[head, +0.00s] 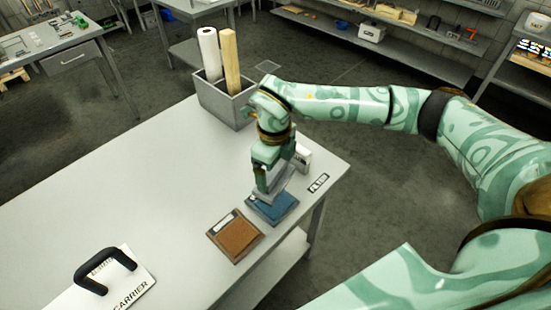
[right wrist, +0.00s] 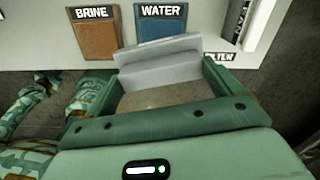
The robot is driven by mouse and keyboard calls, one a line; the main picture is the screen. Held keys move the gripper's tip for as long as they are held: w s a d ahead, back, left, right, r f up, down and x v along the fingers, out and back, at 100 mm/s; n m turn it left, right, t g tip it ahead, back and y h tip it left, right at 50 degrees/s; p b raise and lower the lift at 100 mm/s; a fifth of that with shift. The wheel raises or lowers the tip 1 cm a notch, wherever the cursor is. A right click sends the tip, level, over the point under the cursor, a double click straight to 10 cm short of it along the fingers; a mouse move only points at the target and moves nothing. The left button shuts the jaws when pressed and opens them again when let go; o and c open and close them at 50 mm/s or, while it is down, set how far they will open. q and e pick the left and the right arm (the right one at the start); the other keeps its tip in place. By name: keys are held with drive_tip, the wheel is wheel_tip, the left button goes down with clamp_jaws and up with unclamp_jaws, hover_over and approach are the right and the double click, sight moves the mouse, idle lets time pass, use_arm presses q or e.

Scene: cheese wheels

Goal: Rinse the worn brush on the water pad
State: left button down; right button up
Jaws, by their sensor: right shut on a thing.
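My right gripper (head: 269,187) is shut on the brush (right wrist: 160,62), a pale grey block that spans the space between the two green fingers in the right wrist view. In the head view the brush (head: 279,184) is partly hidden by the gripper. The blue water pad (head: 272,211) lies below it near the table's right edge. In the right wrist view the water pad (right wrist: 165,31), labelled WATER, is just beyond the brush. I cannot tell whether the brush touches the pad. My left gripper is not in view.
The brown brine pad (head: 236,238) lies left of the water pad. A white block (head: 303,158) and a FILTER label (head: 319,183) are at the right edge. A CARRIER plate (head: 119,284) with a black handle lies front left. The table's middle is clear.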

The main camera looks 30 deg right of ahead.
sight(275, 184)
drive_tip(key=shift+w+d+f+m, duration=0.15)
drive_tip(key=shift+f+m, duration=0.15)
drive_tip(key=shift+m, duration=0.7)
wheel_tip(275, 184, down, 6)
drive_tip(key=b, duration=0.5)
drive_tip(key=shift+r, duration=0.1)
drive_tip(key=shift+f+b, duration=0.4)
drive_tip(key=shift+f, duration=0.1)
drive_tip(key=shift+f, duration=0.1)
idle(1.3)
wheel_tip(275, 184, up, 7)
drive_tip(key=p, duration=0.6)
drive_tip(key=shift+p, duration=0.35)
